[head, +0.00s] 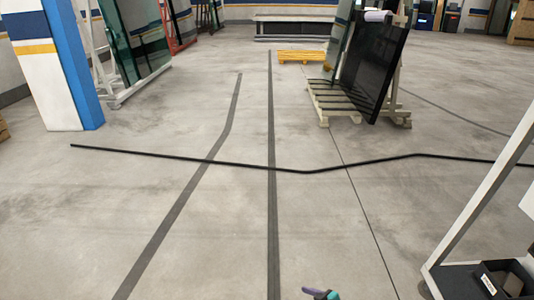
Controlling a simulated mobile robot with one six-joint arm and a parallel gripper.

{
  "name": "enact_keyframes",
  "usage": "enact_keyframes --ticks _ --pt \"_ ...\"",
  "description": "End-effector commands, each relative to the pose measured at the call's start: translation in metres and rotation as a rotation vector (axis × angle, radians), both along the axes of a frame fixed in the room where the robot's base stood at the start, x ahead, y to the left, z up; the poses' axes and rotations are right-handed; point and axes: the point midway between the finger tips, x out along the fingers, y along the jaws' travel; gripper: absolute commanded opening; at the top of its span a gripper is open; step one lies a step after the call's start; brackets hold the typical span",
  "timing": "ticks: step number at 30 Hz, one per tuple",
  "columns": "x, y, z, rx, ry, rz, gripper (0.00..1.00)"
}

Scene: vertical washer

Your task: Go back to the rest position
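At the bottom edge of the head view, right of centre, a small purple, teal and dark tip shows. It looks like the end of my gripper (321,294). Most of it is cut off by the frame, so I cannot tell whether it is open or shut, or whether it holds anything. Bare concrete floor (215,235) lies around it in the picture.
A blue-white pillar (62,65) and glass on a rack (140,45) stand at left. A dark panel (372,65) leans on a wooden rack, near a yellow pallet (301,56). A white-framed cart (485,200) holds a black box (507,279).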

Motion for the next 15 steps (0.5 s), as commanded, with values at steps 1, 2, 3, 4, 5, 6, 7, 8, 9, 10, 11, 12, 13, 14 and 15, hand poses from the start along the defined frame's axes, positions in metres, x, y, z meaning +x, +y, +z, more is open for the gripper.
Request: enact_keyframes --ticks 1,2,3,4,5,6,7,8,9,10,11,12,13,14,15 --pt "-0.011 0.017 -0.011 0.000 0.041 0.045 0.64" --pt "-0.018 0.025 -0.016 0.000 0.066 0.068 0.64" --pt "-0.028 0.035 -0.023 -0.001 0.102 0.098 0.64" --pt "-0.035 0.041 -0.028 -0.003 0.129 0.118 0.64" --pt "-0.042 0.047 -0.033 -0.005 0.157 0.138 0.64" --pt "-0.053 0.055 -0.040 -0.010 0.194 0.165 0.64" --pt "-0.060 0.060 -0.045 -0.014 0.223 0.181 0.64" --pt "-0.068 0.065 -0.050 -0.019 0.252 0.199 0.64" --pt "-0.079 0.070 -0.056 -0.026 0.294 0.218 0.64" --pt "-0.087 0.074 -0.061 -0.033 0.323 0.232 0.64" --pt "-0.095 0.077 -0.066 -0.040 0.355 0.245 0.64" --pt "-0.105 0.080 -0.072 -0.051 0.395 0.260 0.64" --pt "-0.113 0.082 -0.076 -0.061 0.426 0.271 0.64" --pt "-0.120 0.083 -0.080 -0.071 0.458 0.279 0.64" --pt "-0.131 0.083 -0.086 -0.086 0.501 0.289 0.64"
